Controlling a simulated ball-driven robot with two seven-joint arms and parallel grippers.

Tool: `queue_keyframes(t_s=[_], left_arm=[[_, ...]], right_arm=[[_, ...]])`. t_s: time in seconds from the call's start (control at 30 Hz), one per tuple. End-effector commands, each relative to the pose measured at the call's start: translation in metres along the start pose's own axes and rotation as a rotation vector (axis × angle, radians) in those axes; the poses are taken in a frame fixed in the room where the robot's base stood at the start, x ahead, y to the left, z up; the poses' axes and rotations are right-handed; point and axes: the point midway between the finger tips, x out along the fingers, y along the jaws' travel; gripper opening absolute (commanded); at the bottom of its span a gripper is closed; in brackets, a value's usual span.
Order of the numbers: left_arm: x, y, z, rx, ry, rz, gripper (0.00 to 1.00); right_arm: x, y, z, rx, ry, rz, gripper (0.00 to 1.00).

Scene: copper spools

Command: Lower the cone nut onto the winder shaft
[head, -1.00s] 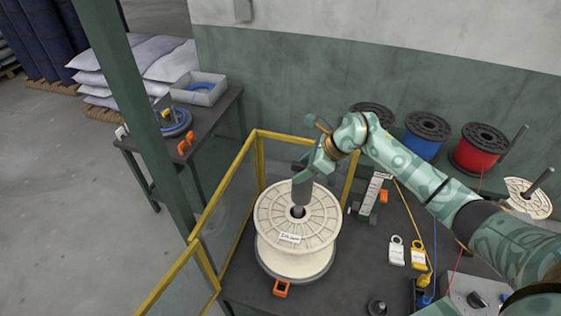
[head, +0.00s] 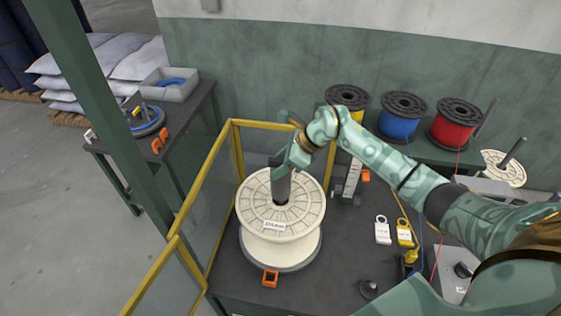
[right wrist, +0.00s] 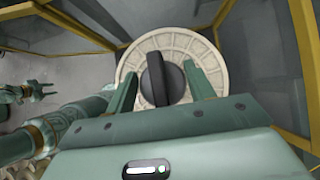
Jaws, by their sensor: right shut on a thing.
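The cream spool (head: 252,208) stands upright on the dark workbench, with its labelled flange facing up. My right gripper (head: 284,172) is above the middle of this flange. It is shut on the dark cone nut (right wrist: 162,80), whose raised bar and round body show between the fingers in the right wrist view. In the head view a dark grey cylindrical part (head: 282,188) runs from the gripper down to the spool's centre hole. I cannot tell where nut and winder shaft meet; the shaft is largely hidden. My left gripper (right wrist: 38,91) shows small at the left of the right wrist view.
A yellow-framed clear guard (head: 188,208) stands left of the spool. An orange clamp (head: 270,277) sits at its front.

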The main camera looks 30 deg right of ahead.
Motion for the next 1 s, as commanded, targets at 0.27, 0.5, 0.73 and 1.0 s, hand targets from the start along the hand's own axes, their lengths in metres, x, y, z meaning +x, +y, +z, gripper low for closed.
queue_keyframes(t_s=[0.27,0.5,0.73,1.0], left_arm=[[0.0,-0.001,0.0,-0.001,0.0,-0.002,0.39],[0.007,-0.002,0.001,-0.001,-0.001,-0.002,0.39],[0.018,-0.001,0.003,-0.001,-0.002,-0.002,0.39],[0.021,-0.001,0.003,-0.001,-0.002,-0.002,0.39]], right_arm=[[-0.001,-0.001,0.001,-0.001,-0.002,-0.002,0.0],[0.006,-0.001,-0.005,0.0,-0.001,-0.002,0.0],[0.017,0.0,-0.014,0.0,-0.001,-0.001,0.0],[0.02,0.0,-0.016,0.0,-0.002,-0.001,0.0]])
